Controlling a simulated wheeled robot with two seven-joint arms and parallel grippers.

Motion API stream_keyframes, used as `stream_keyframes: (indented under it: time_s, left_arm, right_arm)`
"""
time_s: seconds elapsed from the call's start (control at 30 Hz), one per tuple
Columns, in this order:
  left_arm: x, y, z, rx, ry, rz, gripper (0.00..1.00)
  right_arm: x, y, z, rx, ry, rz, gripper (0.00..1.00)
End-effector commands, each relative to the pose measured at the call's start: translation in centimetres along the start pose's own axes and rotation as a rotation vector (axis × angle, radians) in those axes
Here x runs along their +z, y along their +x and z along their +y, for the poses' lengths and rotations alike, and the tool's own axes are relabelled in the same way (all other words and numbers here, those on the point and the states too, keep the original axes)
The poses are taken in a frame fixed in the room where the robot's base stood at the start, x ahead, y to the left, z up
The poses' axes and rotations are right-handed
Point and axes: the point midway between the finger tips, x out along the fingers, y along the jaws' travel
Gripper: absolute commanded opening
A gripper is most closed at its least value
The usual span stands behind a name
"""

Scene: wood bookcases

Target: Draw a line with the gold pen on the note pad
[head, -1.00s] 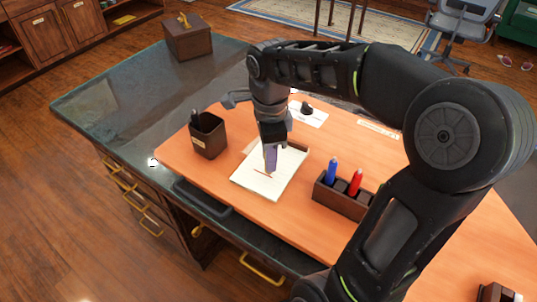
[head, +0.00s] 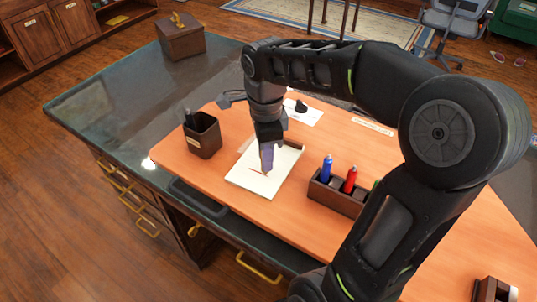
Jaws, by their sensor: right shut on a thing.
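The white note pad (head: 245,180) lies on the orange desk mat, with a short thin reddish-brown line on its page. My right gripper (head: 267,163) points down over the pad, its fingertips close to the page at the line's right end. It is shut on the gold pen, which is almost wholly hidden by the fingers. I cannot tell whether the pen tip touches the paper. My left gripper is not in view.
A dark pen cup (head: 203,138) stands left of the pad. A brown holder (head: 333,196) with a blue marker (head: 327,168) and a red marker (head: 350,180) stands to the right. A brown box (head: 180,42) is at the desk's far corner. My right arm covers much of the right side.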

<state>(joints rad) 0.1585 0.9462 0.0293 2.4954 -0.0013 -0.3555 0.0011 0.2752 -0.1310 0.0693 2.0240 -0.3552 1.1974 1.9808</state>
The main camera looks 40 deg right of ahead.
Motion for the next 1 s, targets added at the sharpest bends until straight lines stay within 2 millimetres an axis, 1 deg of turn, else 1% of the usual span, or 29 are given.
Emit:
stream_keyframes:
  time_s: [0.13,0.57,1.0]
  left_arm:
    - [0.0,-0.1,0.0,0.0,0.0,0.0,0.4]
    - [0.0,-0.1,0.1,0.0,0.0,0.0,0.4]
    - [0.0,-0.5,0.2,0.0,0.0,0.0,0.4]
  right_arm:
    - [0.4,0.0,-0.3,0.0,-0.001,-0.001,0.0]
    - [0.5,0.0,-0.4,-0.002,-0.002,-0.001,0.0]
    - [1.5,-0.2,-1.3,-0.003,-0.001,-0.001,0.0]
